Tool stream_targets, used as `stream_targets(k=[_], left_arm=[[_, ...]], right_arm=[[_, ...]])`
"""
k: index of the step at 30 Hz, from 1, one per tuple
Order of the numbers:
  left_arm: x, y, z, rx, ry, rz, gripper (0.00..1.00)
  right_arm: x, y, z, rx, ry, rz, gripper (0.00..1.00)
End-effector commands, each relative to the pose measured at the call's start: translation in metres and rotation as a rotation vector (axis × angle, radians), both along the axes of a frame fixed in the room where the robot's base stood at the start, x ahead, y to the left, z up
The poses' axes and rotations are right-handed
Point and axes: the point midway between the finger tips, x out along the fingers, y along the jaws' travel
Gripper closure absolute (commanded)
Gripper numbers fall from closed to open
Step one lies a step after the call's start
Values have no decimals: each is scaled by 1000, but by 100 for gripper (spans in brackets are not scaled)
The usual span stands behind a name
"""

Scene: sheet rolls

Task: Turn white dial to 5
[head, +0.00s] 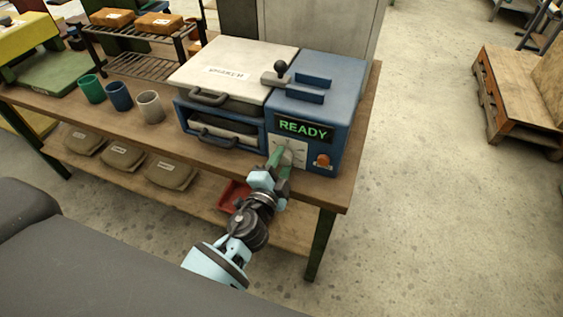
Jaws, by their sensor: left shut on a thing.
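A blue machine with a cream lid (235,72) stands on the wooden bench. Its right housing (335,95) carries a display (303,129) reading READY in green. Below the display is a pale dial plate (298,148) with marks too small to read. My left gripper (283,160) reaches up to this plate from below, its fingers shut at the dial. The white dial itself is mostly hidden by the fingers, so its setting cannot be read. My right gripper is not in view.
An orange button (322,160) sits right of the dial. A black-knobbed lever (279,72) is on top. Green, blue and grey cups (150,107) stand left of the machine. A red tray (233,196) and tan bags (171,174) lie on the lower shelf. Floor at right is clear before a wooden crate (505,100).

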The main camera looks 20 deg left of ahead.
Motion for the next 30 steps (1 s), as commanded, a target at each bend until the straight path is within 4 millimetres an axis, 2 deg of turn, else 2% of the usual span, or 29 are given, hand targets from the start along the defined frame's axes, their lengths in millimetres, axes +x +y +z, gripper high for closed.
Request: stream_targets(k=[9,23,24,29,30], left_arm=[[0,0,0,99,-4,0,85],[0,0,0,111,-5,0,85],[0,0,0,111,-5,0,61],[0,0,0,110,-4,0,41],[0,0,0,110,-4,0,41]], right_arm=[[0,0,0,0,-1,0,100],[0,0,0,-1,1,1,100],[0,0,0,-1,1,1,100],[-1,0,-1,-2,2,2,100],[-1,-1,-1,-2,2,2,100]])
